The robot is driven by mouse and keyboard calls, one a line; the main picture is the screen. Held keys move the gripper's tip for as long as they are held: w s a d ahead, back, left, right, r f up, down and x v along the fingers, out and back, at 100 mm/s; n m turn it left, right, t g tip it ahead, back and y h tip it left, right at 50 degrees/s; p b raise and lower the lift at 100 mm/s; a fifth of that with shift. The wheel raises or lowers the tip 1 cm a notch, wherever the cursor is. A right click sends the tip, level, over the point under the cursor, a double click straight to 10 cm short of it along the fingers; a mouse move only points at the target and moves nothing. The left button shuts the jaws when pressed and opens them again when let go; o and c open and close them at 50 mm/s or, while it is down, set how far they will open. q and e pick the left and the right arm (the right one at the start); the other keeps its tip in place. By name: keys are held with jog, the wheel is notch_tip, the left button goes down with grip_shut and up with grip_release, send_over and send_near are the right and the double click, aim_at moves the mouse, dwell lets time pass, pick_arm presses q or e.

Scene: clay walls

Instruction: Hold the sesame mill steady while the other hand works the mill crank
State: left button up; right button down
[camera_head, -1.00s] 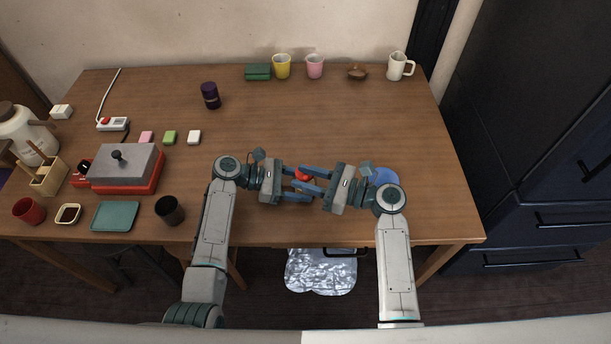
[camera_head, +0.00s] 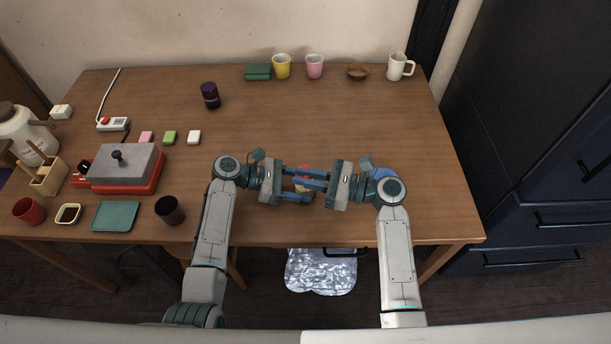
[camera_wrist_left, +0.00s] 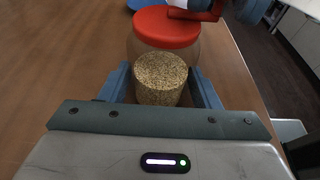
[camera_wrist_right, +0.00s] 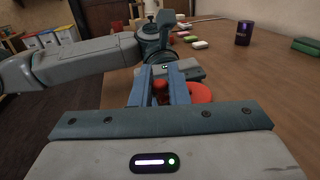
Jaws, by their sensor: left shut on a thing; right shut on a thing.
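The sesame mill is a clear jar of sesame (camera_wrist_left: 160,78) with a red lid (camera_wrist_left: 167,27), standing upright near the table's front edge. In the head view only bits of the mill (camera_head: 304,168) show between my grippers. My left gripper (camera_head: 307,187) is shut around the jar's body, one finger on each side in the left wrist view. My right gripper (camera_head: 300,178) comes in from the right above the lid. In the right wrist view its fingers are shut on the red crank knob (camera_wrist_right: 160,87), beside the red lid (camera_wrist_right: 201,93). The fingers partly hide the crank.
A blue round thing (camera_head: 382,174) lies partly under my right wrist. A black cup (camera_head: 169,210), a green tray (camera_head: 115,216) and a red-and-grey appliance (camera_head: 125,168) stand to the left. Cups and a bowl (camera_head: 358,73) line the back edge. The middle of the table behind the mill is clear.

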jog(key=n+g, duration=0.1)
jog(key=g, duration=0.1)
jog(key=n+g, duration=0.1)
jog(key=g, duration=0.1)
jog(key=d+n+g, duration=0.1)
jog(key=n+g, duration=0.1)
jog(key=shift+w+d+y, duration=0.1)
jog(key=shift+w+y, duration=0.2)
jog(key=shift+w+d+n+g+h, duration=0.15)
jog(key=shift+n+g+h, duration=0.1)
jog(key=shift+n+g, duration=0.6)
jog(key=shift+w+d+n+g+h, duration=0.15)
jog(key=shift+n+g+h, duration=0.25)
jog(key=shift+g, duration=0.8)
jog(key=shift+d+n+g+h, duration=0.15)
jog(key=shift+n+g, duration=0.6)
jog(key=shift+g, duration=0.3)
jog(key=shift+g, duration=0.3)
jog(key=c, duration=1.5)
grip_release()
jog(key=shift+r, duration=0.1)
notch_tip(320, 180, up, 10)
jog(key=shift+f, duration=0.1)
